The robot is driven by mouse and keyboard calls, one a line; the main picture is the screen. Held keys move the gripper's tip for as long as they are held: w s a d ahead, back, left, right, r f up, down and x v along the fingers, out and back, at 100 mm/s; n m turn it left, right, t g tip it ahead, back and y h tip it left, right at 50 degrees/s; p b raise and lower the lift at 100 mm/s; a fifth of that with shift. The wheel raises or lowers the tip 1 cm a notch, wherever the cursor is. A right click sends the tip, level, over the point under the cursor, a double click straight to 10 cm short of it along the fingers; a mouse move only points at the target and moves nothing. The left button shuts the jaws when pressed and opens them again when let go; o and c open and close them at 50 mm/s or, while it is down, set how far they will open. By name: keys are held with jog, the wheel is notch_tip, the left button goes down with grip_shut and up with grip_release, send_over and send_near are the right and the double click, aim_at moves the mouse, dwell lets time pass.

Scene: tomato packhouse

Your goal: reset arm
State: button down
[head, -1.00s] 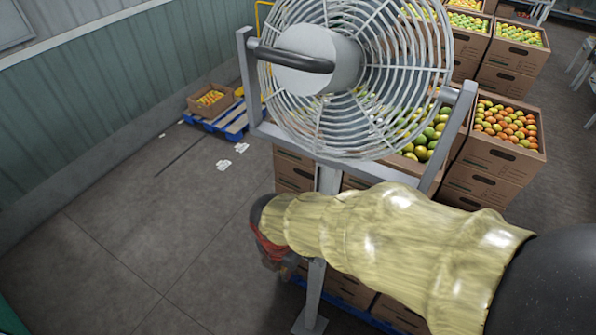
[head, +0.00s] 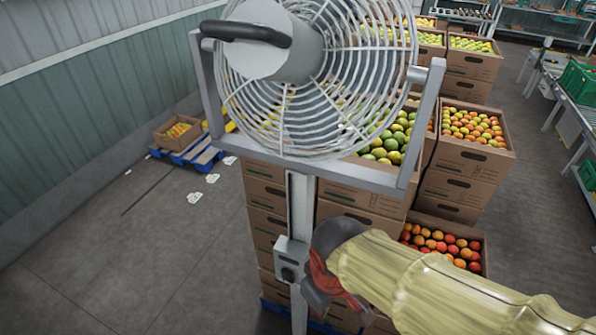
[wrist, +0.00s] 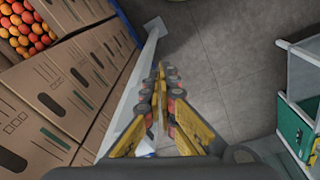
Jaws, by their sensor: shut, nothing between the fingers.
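My arm, in a pale yellow sleeve, reaches in from the lower right of the head view. At its end my gripper (head: 322,285) shows dark and red, beside or in front of the fan's pole; its fingertips are not clear there. In the wrist view my gripper (wrist: 166,82) has its yellow and dark fingers close together, shut and empty. They point over the grey floor, with a pale post and cardboard boxes close on the left. I cannot tell whether the gripper touches the post.
A large caged fan (head: 315,75) on a pole (head: 302,215) stands close in front. Fruit boxes (head: 465,153) are stacked behind it. A blue pallet (head: 205,157) lies by the left wall. A green crate (wrist: 292,128) sits at the right. Floor at left (head: 110,255) is clear.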

jog(key=s+d+f+m+t+b, duration=0.1)
jog(key=d+f+m+t+b, duration=0.3)
jog(key=d+m+b, duration=0.4)
jog(key=shift+d+h+b, duration=0.3)
jog(key=shift+d+b, duration=2.15)
jog(key=shift+d, duration=0.7)
